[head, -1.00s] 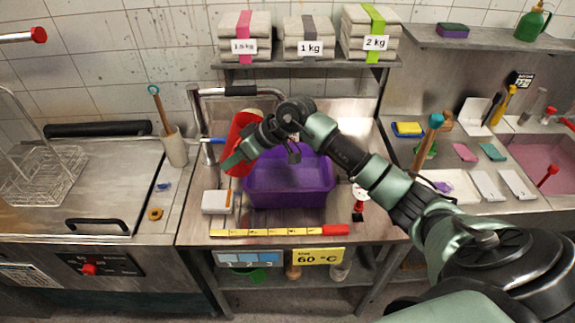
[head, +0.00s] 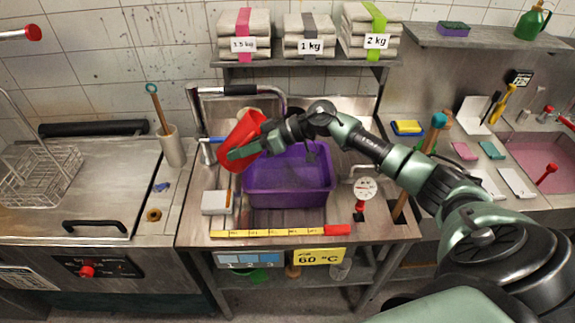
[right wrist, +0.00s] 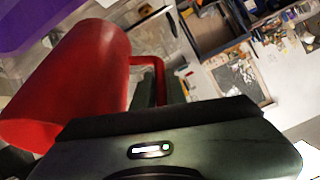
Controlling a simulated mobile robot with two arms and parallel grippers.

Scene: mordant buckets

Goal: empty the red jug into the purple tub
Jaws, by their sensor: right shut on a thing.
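The red jug (head: 238,137) is held tilted in the air over the left rim of the purple tub (head: 290,198). My right gripper (head: 243,152) is shut on it, reaching in from the right. In the right wrist view the jug (right wrist: 70,80) fills the left side, and its red handle (right wrist: 150,64) runs to the jaws. A corner of the purple tub (right wrist: 30,22) shows there at the upper left. I see no stream from the jug, and its contents are hidden. The tub stands in the sink area. My left gripper is out of view.
A black-and-chrome tap bar (head: 232,91) stands behind the tub. A white block (head: 216,203) lies left of it, a yellow strip (head: 270,233) in front, a round gauge (head: 365,188) right. A wire basket (head: 42,172) is at far left.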

